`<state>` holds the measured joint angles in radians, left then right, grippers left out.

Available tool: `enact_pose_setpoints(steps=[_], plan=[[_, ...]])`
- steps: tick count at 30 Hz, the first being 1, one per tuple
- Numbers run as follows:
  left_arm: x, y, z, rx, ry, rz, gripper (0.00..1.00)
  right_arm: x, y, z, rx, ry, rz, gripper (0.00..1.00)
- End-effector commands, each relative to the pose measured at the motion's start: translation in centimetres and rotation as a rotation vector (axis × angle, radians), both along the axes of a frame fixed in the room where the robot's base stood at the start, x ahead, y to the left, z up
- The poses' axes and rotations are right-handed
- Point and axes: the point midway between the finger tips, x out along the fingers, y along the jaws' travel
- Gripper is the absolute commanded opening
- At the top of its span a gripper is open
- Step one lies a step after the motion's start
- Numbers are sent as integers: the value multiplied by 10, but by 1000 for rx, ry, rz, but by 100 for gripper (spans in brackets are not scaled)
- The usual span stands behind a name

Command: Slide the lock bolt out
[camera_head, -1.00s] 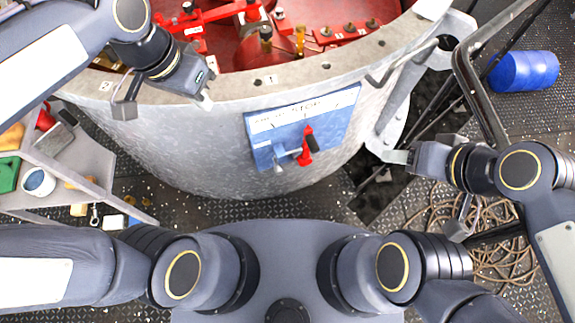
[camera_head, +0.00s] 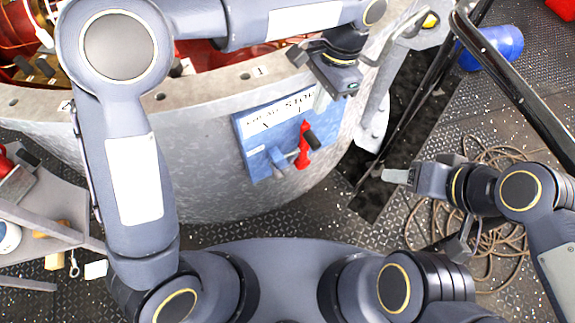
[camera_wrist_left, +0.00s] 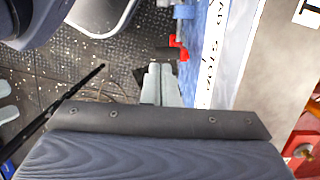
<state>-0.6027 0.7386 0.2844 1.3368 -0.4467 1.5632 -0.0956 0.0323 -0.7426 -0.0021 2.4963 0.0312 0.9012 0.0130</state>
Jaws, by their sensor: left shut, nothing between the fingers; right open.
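The blue panel (camera_head: 250,128) on the side of the grey round vessel has a white strip lettered "STOP". On it are a red lever (camera_head: 303,148) with a black grip and, left of it, a small blue-grey piece (camera_head: 277,158) that looks like the lock bolt. My left gripper (camera_head: 321,100) is shut and empty, at the panel's upper right corner, above the lever and apart from it. In the left wrist view its closed fingers (camera_wrist_left: 161,82) point toward the black grip and red lever (camera_wrist_left: 181,48). My right gripper (camera_head: 421,212) is open and empty, right of the vessel.
The vessel's grey rim (camera_head: 205,88) runs below my left forearm. A black rail (camera_head: 520,90) and a blue drum (camera_head: 492,47) stand at right. Coiled rope (camera_head: 492,262) lies under my right arm. A grey shelf (camera_head: 60,195) stands at left.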

Motion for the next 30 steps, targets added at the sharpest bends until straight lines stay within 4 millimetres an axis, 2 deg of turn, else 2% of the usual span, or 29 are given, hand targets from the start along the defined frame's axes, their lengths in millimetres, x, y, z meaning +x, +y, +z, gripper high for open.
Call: enact_pose_setpoints(steps=[7, 11, 14, 30], plan=[[0, 1, -1, 0, 1, 2, 0, 0, 0, 0, 0, 0, 0, 54], [-1, 3, -13, 1, 1, 3, 0, 0, 0, -5, 0, 0, 0, 54], [-2, 6, -30, 1, 2, 3, 0, 0, 0, -10, 0, 0, 0, 54], [-13, 25, -148, 2, 4, 3, 0, 0, 0, -43, 0, 0, 0, 54]])
